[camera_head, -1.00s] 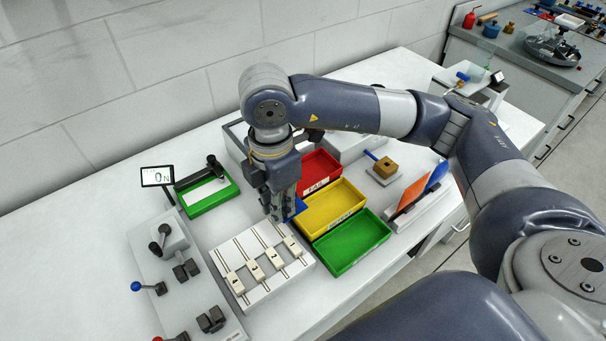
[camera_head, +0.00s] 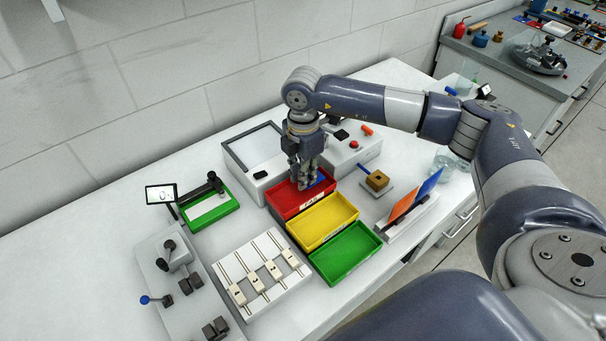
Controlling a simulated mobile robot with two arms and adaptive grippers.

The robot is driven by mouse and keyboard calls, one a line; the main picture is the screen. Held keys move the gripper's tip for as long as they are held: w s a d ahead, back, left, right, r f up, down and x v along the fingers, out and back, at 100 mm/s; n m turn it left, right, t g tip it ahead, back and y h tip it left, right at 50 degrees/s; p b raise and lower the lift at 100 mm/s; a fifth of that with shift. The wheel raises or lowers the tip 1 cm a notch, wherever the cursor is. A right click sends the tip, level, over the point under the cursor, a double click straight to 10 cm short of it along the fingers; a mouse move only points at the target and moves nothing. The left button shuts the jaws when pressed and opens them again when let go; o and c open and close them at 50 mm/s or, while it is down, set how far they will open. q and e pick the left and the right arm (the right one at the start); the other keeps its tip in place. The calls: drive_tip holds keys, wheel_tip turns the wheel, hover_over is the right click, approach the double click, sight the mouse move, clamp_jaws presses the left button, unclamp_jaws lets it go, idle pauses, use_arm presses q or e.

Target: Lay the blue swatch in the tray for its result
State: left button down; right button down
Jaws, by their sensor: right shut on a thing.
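My right gripper (camera_head: 302,183) is shut on the blue swatch (camera_head: 319,180), over or just inside the red tray (camera_head: 287,211). Only a small part of the swatch shows to the right of the fingers; I cannot tell if it touches the tray floor. The red tray's front label seems to read FAIL. The yellow tray (camera_head: 323,221) and the green tray (camera_head: 345,255) follow it toward the front and look empty. My left gripper is not in view.
A rack with upright orange (camera_head: 404,203) and blue (camera_head: 429,186) panels stands right of the trays. A white clamp fixture (camera_head: 262,277) lies to their left. A grey box (camera_head: 257,150) and a control box (camera_head: 352,155) stand behind. A small display (camera_head: 161,195) stands at left.

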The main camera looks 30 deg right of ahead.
drive_tip(key=shift+f, duration=0.95)
drive_tip(key=shift+f+b, duration=0.35)
drive_tip(key=shift+f, duration=0.3)
drive_tip(key=c, duration=1.5)
unclamp_jaws()
drive_tip(key=shift+r, duration=0.1)
drive_tip(key=shift+c, duration=0.2)
